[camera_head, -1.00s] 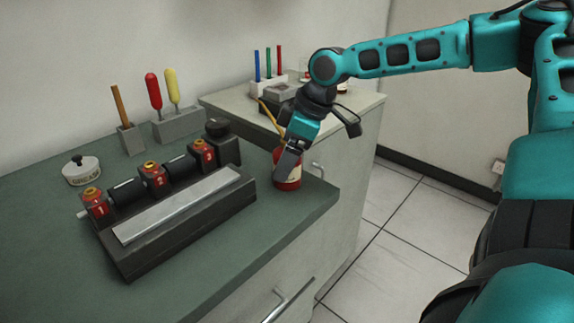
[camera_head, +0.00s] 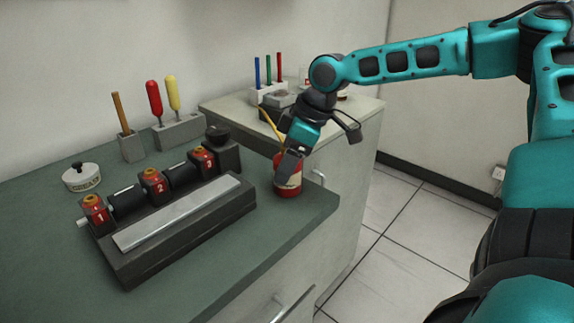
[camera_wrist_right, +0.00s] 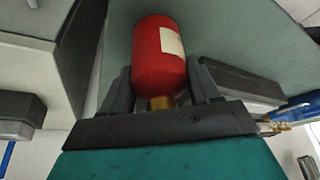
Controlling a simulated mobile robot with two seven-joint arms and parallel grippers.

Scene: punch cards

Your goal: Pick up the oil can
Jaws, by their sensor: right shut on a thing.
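The oil can (camera_head: 288,184) is a small red can with a pale label and a thin yellow spout that rises up and to the left. It stands upright at the right end of the green countertop, near the edge. My right gripper (camera_head: 289,165) comes down on it from above and is shut on it. In the right wrist view the red can (camera_wrist_right: 159,58) lies between the two dark fingers (camera_wrist_right: 160,90), with its brass neck near the palm. I cannot tell whether the can's base touches the counter. My left gripper is not in view.
Left of the can stands a dark machine (camera_head: 185,220) with a metal plate and red numbered oilers. Behind it are a grease pot (camera_head: 82,178), a wooden-handled tool (camera_head: 119,112) and red and yellow screwdrivers (camera_head: 154,98). A second cabinet (camera_head: 365,110) with coloured pens stands behind.

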